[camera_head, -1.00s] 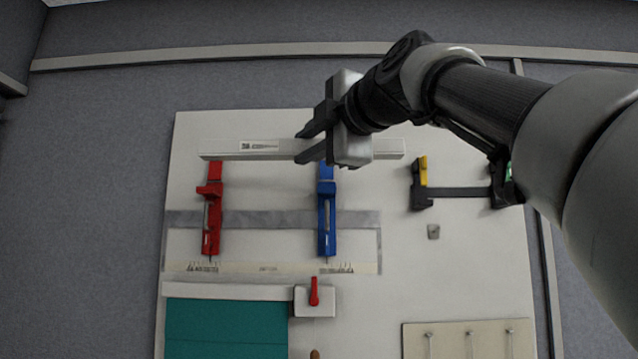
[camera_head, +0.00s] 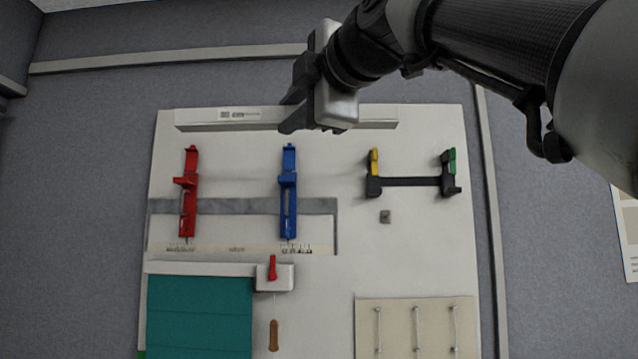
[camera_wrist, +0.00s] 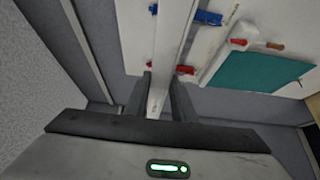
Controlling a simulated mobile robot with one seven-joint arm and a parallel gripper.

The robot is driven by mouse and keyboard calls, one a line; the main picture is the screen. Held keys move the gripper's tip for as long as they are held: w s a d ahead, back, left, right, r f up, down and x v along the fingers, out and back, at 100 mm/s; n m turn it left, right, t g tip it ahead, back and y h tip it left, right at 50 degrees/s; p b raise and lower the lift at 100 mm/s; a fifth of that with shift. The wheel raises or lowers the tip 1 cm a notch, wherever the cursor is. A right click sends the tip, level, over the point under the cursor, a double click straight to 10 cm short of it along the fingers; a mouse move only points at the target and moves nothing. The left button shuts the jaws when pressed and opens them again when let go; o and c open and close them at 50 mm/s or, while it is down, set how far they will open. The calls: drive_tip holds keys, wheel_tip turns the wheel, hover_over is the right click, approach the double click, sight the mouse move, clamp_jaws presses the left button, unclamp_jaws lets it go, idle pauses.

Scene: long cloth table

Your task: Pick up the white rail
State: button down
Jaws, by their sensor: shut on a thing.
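The white rail (camera_head: 222,119) is a long pale bar with a small printed label, lying level across the top of the board in the head view. My gripper (camera_head: 288,112) is shut on it a little right of its middle, and the fingers hide that stretch. In the wrist view the rail (camera_wrist: 172,45) runs away from me between the two dark fingers of my gripper (camera_wrist: 163,92). The rail is clear of the red holder (camera_head: 188,195) and the blue holder (camera_head: 288,195) below it in the head view.
The pale board (camera_head: 330,275) carries a teal panel (camera_head: 200,315), a small white box with a red lever (camera_head: 272,270), and a black bracket with yellow and green ends (camera_head: 412,182). A cream panel with rods (camera_head: 395,325) is at lower right. Grey cloth surrounds the board.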

drive_tip(key=shift+s+d+r, duration=0.1)
drive_tip(key=shift+s+r, duration=0.05)
drive_tip(key=shift+s, duration=0.1)
drive_tip(key=shift+r+p, duration=0.9)
